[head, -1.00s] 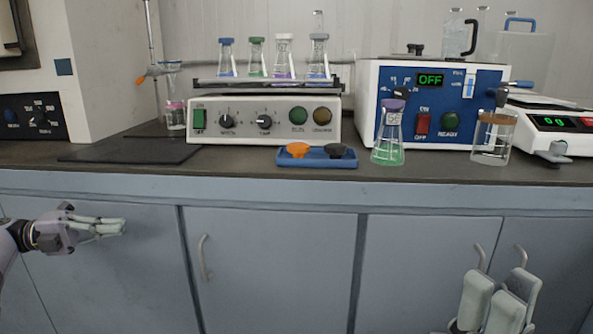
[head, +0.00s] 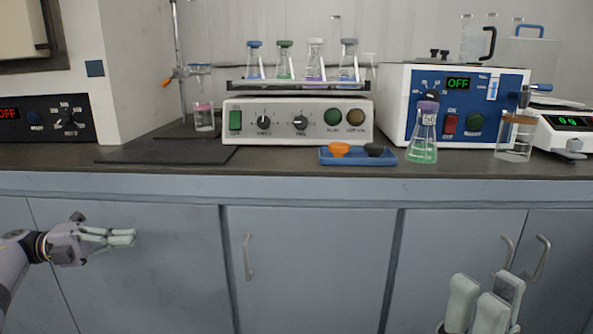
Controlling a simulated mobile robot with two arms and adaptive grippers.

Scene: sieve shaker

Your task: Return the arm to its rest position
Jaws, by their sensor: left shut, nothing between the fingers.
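My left gripper (head: 122,238) is at the lower left in the head view, in front of the grey cabinet doors and below the bench top. Its fingers are together and nothing is between them. My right gripper (head: 484,297) is at the lower right, in front of the cabinet doors, with its fingers pointing up. A gap shows between some of its fingers, but they overlap and the lower part is cut off by the frame edge. I see nothing held in it.
The dark bench top (head: 290,168) runs above both grippers. Near its front edge are a blue tray (head: 357,161), a flask with green liquid (head: 423,142) and a beaker (head: 514,140). Door handles (head: 247,257) stick out from the cabinets. Room between the grippers is clear.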

